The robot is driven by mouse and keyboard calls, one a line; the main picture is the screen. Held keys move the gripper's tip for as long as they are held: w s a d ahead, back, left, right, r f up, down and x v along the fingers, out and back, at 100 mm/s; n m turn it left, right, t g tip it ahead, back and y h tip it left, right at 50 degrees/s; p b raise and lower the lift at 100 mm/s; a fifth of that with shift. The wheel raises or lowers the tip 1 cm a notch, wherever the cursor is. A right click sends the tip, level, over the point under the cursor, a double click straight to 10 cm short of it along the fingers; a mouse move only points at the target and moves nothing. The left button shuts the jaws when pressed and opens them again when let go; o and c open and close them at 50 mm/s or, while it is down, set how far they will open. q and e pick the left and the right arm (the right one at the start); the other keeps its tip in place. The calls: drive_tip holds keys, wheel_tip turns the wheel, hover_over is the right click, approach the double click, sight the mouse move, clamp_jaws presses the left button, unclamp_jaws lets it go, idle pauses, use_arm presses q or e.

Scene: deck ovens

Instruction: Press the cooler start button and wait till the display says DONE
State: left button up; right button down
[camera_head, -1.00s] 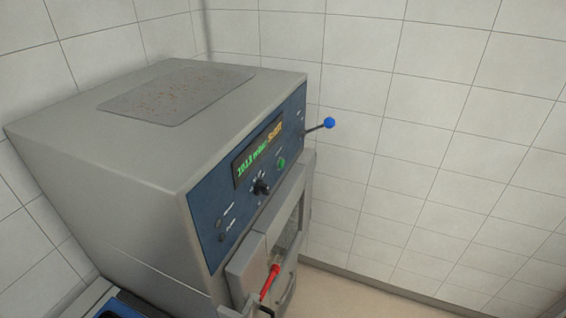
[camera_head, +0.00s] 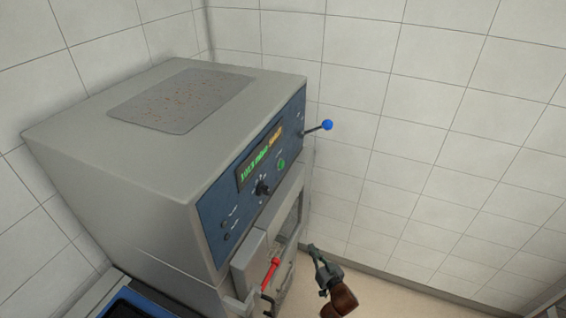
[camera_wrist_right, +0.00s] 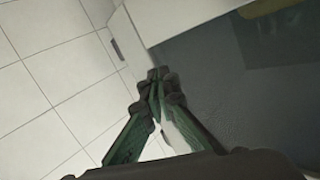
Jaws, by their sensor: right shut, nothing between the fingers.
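The cooler (camera_head: 110,190) is a grey box-shaped machine at the left of the head view, with a blue control panel on its front. A green round button (camera_head: 281,164) sits on the panel, right of a black knob (camera_head: 262,188). The display (camera_head: 260,154) shows green and amber text that is too blurred to read surely now. My right gripper (camera_head: 313,248) is shut and empty, below and right of the green button and apart from the panel. It also shows shut in the right wrist view (camera_wrist_right: 158,75). My left gripper is not in view.
A lever with a blue ball (camera_head: 327,125) sticks out from the panel's far end. A red handle (camera_head: 270,273) stands out from the door below the panel. White tiled walls (camera_head: 430,110) enclose the back and right. Free room lies right of the machine.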

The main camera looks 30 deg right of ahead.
sight(281, 165)
wheel_tip(281, 165, up, 42)
drive_tip(key=n+t+y+p, duration=0.1)
drive_tip(key=t+y+p, duration=0.1)
drive_tip(key=t+p, duration=0.2)
drive_tip(key=a+t, duration=0.1)
drive_tip(key=t, duration=0.2)
drive_tip(key=shift+s+t, duration=0.15)
drive_tip(key=shift+t, duration=0.25)
drive_tip(key=shift+f, duration=0.15)
drive_tip(key=w+a+b, duration=0.2)
drive_tip(key=w+a, duration=0.3)
drive_tip(key=w, duration=0.1)
drive_tip(key=shift+w+a, duration=0.35)
drive_tip(key=shift+w+a, duration=0.25)
drive_tip(key=shift+w, duration=0.1)
